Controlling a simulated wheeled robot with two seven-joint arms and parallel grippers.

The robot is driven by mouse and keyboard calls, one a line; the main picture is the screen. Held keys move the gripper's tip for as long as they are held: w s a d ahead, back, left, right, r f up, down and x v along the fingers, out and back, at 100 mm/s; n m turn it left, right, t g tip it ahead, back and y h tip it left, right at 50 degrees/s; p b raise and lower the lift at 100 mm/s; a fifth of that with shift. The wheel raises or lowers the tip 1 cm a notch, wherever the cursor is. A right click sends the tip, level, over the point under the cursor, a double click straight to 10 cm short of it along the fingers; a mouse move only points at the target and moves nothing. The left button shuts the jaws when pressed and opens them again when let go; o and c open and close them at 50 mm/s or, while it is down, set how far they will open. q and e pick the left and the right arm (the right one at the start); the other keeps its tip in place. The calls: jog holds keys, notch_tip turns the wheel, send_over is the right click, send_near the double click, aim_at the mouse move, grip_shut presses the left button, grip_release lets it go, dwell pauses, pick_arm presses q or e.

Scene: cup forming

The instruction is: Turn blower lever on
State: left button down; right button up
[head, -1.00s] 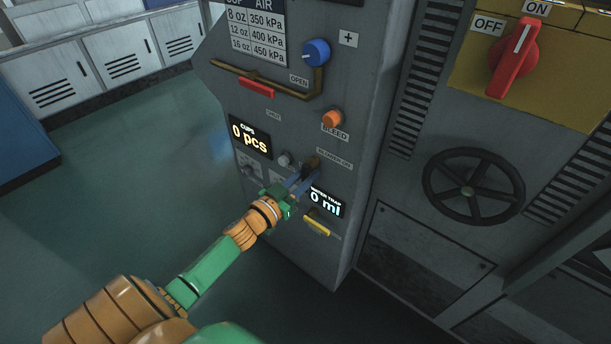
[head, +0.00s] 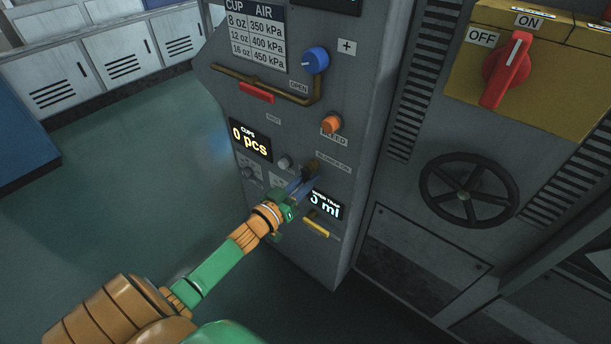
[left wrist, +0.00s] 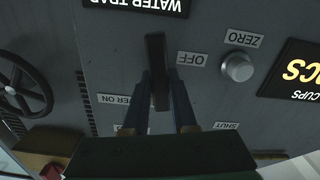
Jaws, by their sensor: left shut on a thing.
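The blower lever (head: 311,168) is a dark brown handle on the front of the grey machine panel, just below the BLOWER ON label (head: 333,161). My left gripper (head: 301,182) is at the lever, with its blue fingers around the handle. In the left wrist view the dark lever (left wrist: 156,60) lies between the two fingers of the left gripper (left wrist: 166,95). The OFF label (left wrist: 194,59) is just right of the lever there, and the partly hidden ON label (left wrist: 121,99) is to the left. My right gripper is not in view.
Close by are the grey ZERO button (left wrist: 237,67), the water trap display (head: 326,203) reading 0 ml, a yellow handle (head: 317,228) and the orange bleed knob (head: 331,122). A red rotary switch (head: 507,70) and a black handwheel (head: 467,191) are at the right.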

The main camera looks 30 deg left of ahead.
aim_at(324, 167)
pick_arm(q)
jog(key=n, duration=0.1)
jog(key=n+p, duration=0.2)
jog(key=shift+d+r+n, duration=0.25)
jog(key=shift+d+n, duration=0.15)
jog(key=n, duration=0.1)
jog(key=n+p, duration=0.1)
jog(key=n, duration=0.1)
jog(key=shift+d+r+n, duration=0.2)
jog(key=shift+d+n, duration=0.1)
jog(key=n, duration=0.3)
jog(key=n+p, duration=0.1)
jog(key=shift+d+r, duration=0.25)
jog(key=shift+r, duration=0.1)
jog(key=shift+r+n, duration=0.2)
jog(key=shift+n, duration=0.85)
jog(key=shift+r+n, duration=0.15)
jog(key=shift+n, duration=0.9)
jog(key=c, duration=0.7)
grip_release()
jog(key=shift+s, duration=0.1)
jog(key=s+p, duration=0.1)
jog(key=s, duration=0.6)
jog(key=shift+a, duration=0.2)
